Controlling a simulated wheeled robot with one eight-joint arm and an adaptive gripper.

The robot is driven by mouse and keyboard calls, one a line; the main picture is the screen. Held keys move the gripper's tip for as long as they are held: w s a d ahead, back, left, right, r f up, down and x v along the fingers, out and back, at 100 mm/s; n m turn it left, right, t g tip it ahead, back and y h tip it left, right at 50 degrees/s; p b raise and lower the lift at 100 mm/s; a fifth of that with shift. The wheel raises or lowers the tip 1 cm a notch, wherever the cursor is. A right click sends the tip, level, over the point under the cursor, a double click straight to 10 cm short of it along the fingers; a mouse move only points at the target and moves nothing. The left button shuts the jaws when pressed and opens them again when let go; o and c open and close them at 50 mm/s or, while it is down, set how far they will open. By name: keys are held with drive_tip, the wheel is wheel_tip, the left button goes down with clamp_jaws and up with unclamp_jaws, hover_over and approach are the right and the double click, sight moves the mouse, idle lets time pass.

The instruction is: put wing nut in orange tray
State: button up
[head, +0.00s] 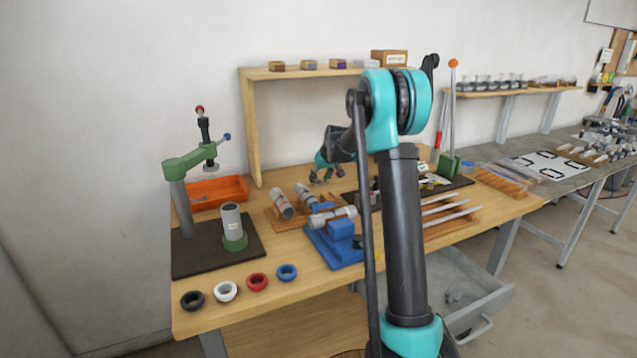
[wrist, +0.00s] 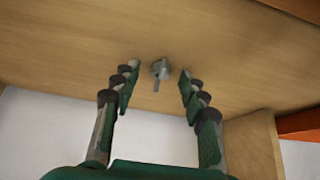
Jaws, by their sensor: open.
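A small grey metal wing nut (wrist: 160,70) lies on the wooden bench top in the wrist view. My gripper (wrist: 160,77) is open, with one finger to the left of the nut and one to the right. The nut lies in line with the gap, and no finger visibly touches it. In the head view my gripper (head: 325,175) is over the back of the bench, and I cannot make out the nut there. The orange tray (head: 232,197) sits at the bench's back left. An orange edge (wrist: 300,122) at the right of the wrist view looks like this tray.
A green press (head: 190,165) stands at the left, in front of the orange tray. Grey cylinders (head: 282,204) on a wooden rack and a blue fixture (head: 335,245) occupy the middle. Several coloured rings (head: 257,281) line the front. A wooden shelf (head: 300,73) rises behind.

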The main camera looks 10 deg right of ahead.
drive_tip(key=shift+c, duration=0.4)
clamp_jaws()
drive_tip(key=shift+r, duration=0.15)
